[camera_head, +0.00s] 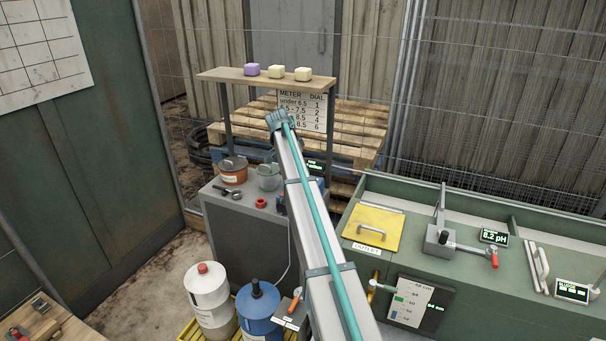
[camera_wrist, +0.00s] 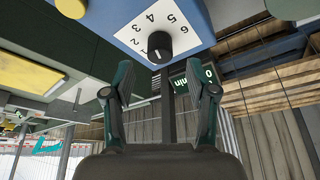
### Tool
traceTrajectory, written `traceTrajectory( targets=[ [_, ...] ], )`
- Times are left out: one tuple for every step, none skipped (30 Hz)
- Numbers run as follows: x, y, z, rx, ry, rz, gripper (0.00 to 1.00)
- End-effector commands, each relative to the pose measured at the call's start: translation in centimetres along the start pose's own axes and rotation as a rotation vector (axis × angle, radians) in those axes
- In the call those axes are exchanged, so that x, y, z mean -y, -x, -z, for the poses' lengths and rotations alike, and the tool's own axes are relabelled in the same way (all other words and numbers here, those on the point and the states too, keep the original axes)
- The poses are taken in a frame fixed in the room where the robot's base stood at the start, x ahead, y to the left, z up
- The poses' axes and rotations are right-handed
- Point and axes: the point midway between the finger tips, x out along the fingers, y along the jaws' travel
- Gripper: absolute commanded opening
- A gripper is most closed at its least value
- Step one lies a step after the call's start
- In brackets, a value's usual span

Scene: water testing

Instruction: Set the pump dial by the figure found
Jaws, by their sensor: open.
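The pump dial is a black knob (camera_wrist: 160,46) on a white numbered plate (camera_wrist: 128,28) on the blue pump (camera_wrist: 205,22) in the wrist view. Figures 4 and 6 are legible; the knob's white mark is near its lower edge, and I cannot tell its exact setting. My gripper (camera_wrist: 158,92) is open and empty, fingers spread just short of the knob. The meter-to-dial chart (camera_head: 302,112) is partly covered by my arm in the head view; its rows end in 1, 2, 4 and 6. A display (camera_head: 494,237) reads 8.2 pH.
A pump display (camera_wrist: 196,76) is beside the dial. A shelf (camera_head: 240,77) holds one purple and two cream blocks. A pot (camera_head: 233,171) and wrench (camera_head: 227,192) sit on the grey cabinet (camera_head: 245,224). The green tank (camera_head: 460,292) has a yellow lid (camera_head: 368,222).

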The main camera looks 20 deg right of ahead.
Motion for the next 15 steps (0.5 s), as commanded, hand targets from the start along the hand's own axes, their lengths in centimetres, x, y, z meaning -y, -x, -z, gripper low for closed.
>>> traceTrajectory(
  targets=[
    [0.1, 1.2, 0.0, -0.001, 0.000, 0.003, 0.57],
    [0.1, 1.8, 0.0, -0.001, 0.000, 0.004, 0.57],
    [0.1, 2.6, 0.0, -0.001, 0.001, 0.002, 0.57],
    [0.1, 3.1, 0.0, -0.001, 0.001, 0.002, 0.57],
    [0.1, 3.7, 0.0, -0.001, 0.001, 0.003, 0.57],
    [0.1, 4.4, 0.0, -0.001, 0.000, 0.003, 0.57],
    [0.1, 4.9, 0.0, -0.001, 0.000, 0.003, 0.57],
    [0.1, 5.3, 0.0, -0.001, 0.000, 0.002, 0.57],
    [0.1, 5.9, 0.0, -0.001, 0.000, 0.002, 0.57],
    [0.1, 6.2, 0.0, -0.001, 0.000, 0.002, 0.57],
    [0.1, 6.6, 0.0, -0.001, 0.000, 0.002, 0.57],
    [0.1, 7.0, 0.0, -0.001, 0.000, 0.002, 0.57],
    [0.1, 7.2, 0.0, -0.001, 0.000, 0.002, 0.57],
    [0.1, 7.4, 0.0, -0.001, 0.000, 0.001, 0.57],
    [0.1, 7.6, 0.0, 0.000, 0.000, 0.001, 0.57]
  ],
)
